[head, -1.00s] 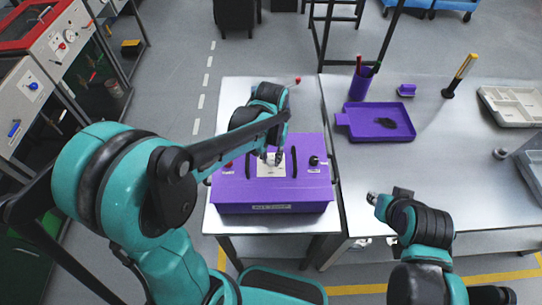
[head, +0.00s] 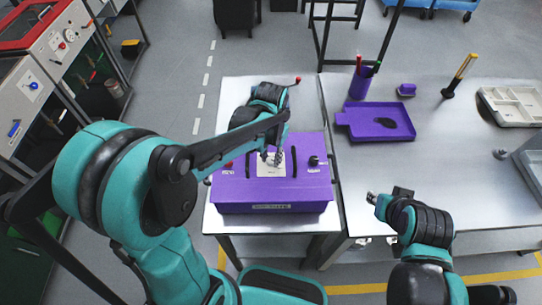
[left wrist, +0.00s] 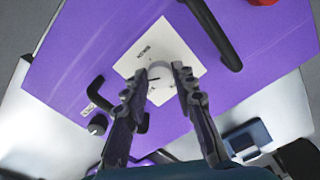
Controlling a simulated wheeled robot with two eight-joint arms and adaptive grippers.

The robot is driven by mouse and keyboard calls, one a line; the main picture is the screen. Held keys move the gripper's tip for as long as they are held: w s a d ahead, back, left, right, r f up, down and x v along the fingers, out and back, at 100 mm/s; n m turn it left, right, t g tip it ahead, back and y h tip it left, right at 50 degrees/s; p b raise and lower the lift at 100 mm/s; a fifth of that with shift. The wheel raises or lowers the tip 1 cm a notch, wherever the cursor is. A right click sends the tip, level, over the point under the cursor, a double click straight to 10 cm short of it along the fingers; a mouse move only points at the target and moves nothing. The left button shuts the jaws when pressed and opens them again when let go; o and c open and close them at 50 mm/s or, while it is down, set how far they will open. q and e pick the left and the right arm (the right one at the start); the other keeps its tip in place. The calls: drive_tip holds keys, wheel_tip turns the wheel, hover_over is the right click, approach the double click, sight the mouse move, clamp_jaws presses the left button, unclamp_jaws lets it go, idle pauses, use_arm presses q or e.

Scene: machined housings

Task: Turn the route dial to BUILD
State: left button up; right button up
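The purple housing (head: 235,190) stands on a metal table. A pale plate (head: 262,170) is on its top face, and it shows in the left wrist view (left wrist: 140,52) with small lettering too blurred to read. A round pale dial (left wrist: 160,72) with a dark mark sits on this plate. My left gripper (head: 272,157) is over the plate from above. In the left wrist view its two fingertips (left wrist: 160,78) straddle the dial, very close to its sides; whether they touch it is unclear. My right gripper (head: 373,198) is apart from the housing, at the right table's front edge.
Dark handles (left wrist: 215,35) flank the plate. A black knob (head: 314,160) is on the housing's right side. The right table carries a purple tray (head: 345,119), a purple cup (head: 360,86) and a pale compartment tray (head: 490,93). The middle of that table is clear.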

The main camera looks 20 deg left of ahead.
sight(271, 160)
use_arm(q)
drive_tip(key=shift+o, duration=1.2)
wheel_tip(271, 160, up, 12)
drive_tip(key=shift+s+f, duration=0.1)
